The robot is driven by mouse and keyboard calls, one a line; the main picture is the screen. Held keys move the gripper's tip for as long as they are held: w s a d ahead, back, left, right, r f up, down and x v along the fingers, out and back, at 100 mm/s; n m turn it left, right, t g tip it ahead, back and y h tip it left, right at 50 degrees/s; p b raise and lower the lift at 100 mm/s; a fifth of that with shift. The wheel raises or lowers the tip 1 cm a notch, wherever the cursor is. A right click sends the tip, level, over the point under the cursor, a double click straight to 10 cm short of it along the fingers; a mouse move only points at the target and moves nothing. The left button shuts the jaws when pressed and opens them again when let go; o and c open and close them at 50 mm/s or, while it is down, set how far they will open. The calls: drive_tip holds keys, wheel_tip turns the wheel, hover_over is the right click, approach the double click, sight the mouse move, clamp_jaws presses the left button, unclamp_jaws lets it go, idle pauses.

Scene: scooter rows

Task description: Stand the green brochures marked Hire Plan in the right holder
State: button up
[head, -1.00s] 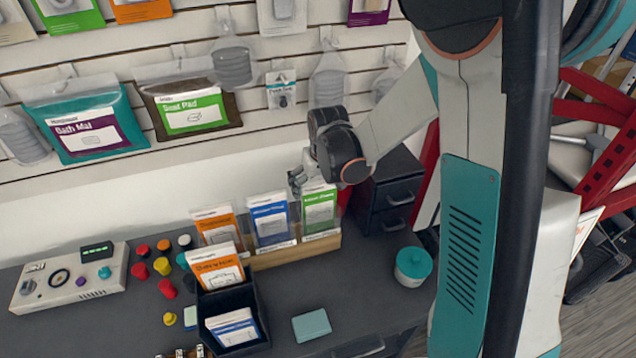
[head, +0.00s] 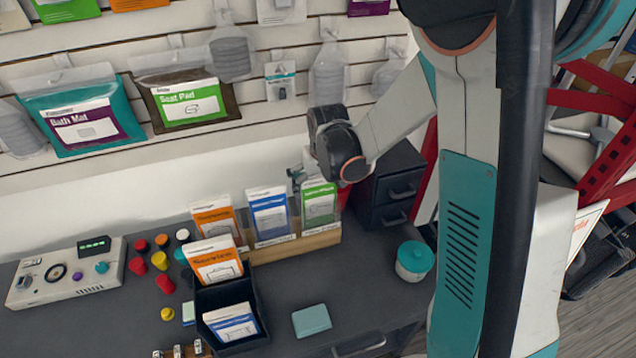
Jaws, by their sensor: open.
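The green brochures (head: 319,204) stand upright in the rightmost slot of a wooden holder (head: 295,247) on the dark counter. Their print is too small to read surely. Blue brochures (head: 269,213) stand in the middle slot and orange ones (head: 215,218) in the left slot. My gripper (head: 296,178) is open just above and behind the top left of the green brochures, its fingers partly hidden by them and by my wrist. I cannot tell whether it touches them.
A dark two-compartment box (head: 236,297) in front holds orange and blue brochures. A teal-lidded jar (head: 413,262), a teal pad (head: 311,320), coloured knobs (head: 164,284) and a control box (head: 66,275) lie around. A dark drawer unit (head: 386,190) stands behind right.

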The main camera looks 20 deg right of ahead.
drive_tip(key=v, duration=1.2)
drive_tip(key=s+r+t+b, duration=0.3)
drive_tip(key=s+t, duration=0.1)
drive_tip(key=s, duration=1.6)
drive_tip(key=shift+r, duration=0.25)
idle(0.6)
